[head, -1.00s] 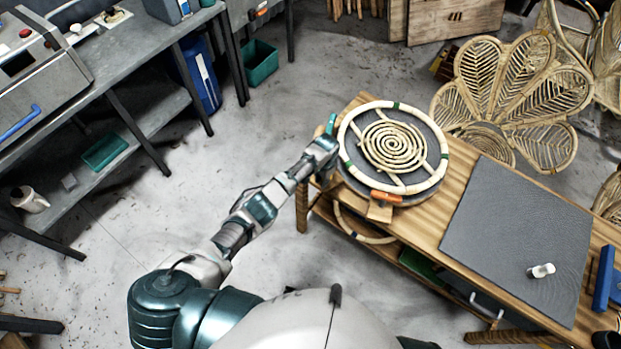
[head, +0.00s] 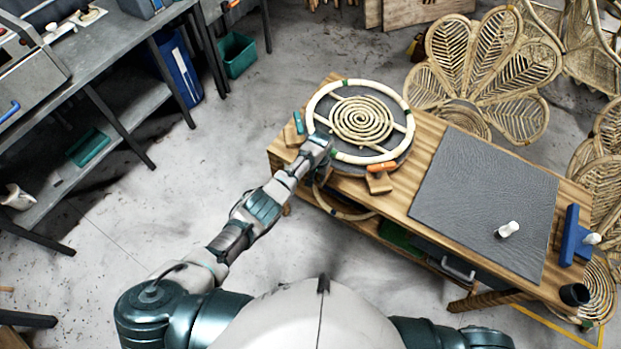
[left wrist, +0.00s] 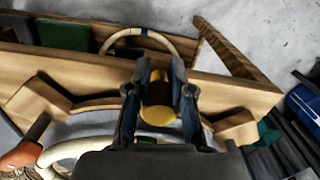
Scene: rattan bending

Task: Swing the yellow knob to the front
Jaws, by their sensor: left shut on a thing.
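The yellow knob (left wrist: 157,113) sits between the two fingers of my left gripper (left wrist: 160,85), which is shut on it. In the head view my left gripper (head: 320,152) is at the near left rim of the round rattan form (head: 405,145), and it hides the knob there. The form carries a pale rattan ring (head: 320,95) around a coiled spiral (head: 361,120). A wooden block with an orange handle (head: 381,168) lies to the right of the gripper, and one with a teal handle (head: 298,122) to the left. My right gripper is out of view.
The wooden bench (head: 425,135) also bears a dark grey mat (head: 480,190), a white peg (head: 508,230) and a blue tool (head: 572,235). A loose ring (head: 340,208) lies on the shelf below. Floor is clear left of the bench.

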